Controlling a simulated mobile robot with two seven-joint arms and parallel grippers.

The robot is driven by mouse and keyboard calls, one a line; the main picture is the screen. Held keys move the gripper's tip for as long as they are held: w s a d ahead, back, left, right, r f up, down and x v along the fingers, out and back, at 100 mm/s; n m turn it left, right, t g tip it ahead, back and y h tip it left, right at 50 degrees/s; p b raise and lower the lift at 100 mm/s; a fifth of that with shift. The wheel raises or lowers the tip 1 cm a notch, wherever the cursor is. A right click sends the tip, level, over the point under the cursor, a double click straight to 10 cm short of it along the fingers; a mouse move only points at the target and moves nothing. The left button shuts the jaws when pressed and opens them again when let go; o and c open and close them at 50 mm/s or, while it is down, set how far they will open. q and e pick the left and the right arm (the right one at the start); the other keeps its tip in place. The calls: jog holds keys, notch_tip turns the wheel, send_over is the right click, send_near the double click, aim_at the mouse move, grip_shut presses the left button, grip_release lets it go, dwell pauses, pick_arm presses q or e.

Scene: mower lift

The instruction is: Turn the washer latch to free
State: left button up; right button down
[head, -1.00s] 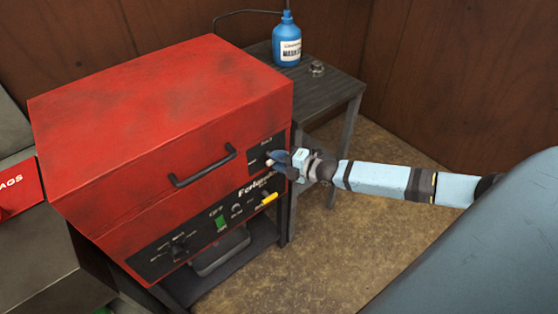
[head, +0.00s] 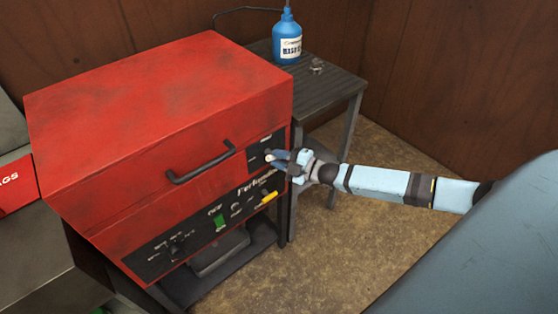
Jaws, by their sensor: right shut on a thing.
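The red washer (head: 160,120) stands on a dark stand with its lid down and a dark handle (head: 202,163) across its front. The washer latch (head: 268,157) shows as a small pale piece on the black plate at the right end of the front. My right gripper (head: 276,159) reaches in from the right and is shut on the latch. Its fingers and wrist cover part of the latch, so its exact angle is hard to tell. My left gripper is not in view.
A black control panel (head: 150,258) with a green switch (head: 219,222) and a yellow lever (head: 269,197) lies below the gripper. A dark side table (head: 335,85) behind holds a blue bottle (head: 287,38) and a small metal part (head: 317,66). Floor (head: 375,250) at right is clear.

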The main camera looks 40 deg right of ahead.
jog(key=shift+s+a+f+m+t+h+b, duration=0.15)
jog(key=shift+m+t+h+b, duration=0.55)
jog(key=shift+m, duration=1.85)
jog(key=shift+w+f+m+t+h+p, duration=0.15)
jog(key=shift+m+t, duration=1.1)
jog(key=shift+m, duration=1.25)
jog(key=shift+s+a+f+m+t+h+b, duration=0.1)
jog(key=shift+m+t+h+b, duration=0.6)
jog(key=shift+m, duration=1.85)
jog(key=shift+m+t, duration=0.25)
jog(key=shift+m, duration=0.05)
jog(key=c, duration=1)
grip_release()
jog(key=v, duration=1.3)
jog(key=shift+s+d+f, duration=0.2)
jog(key=shift+s, duration=0.05)
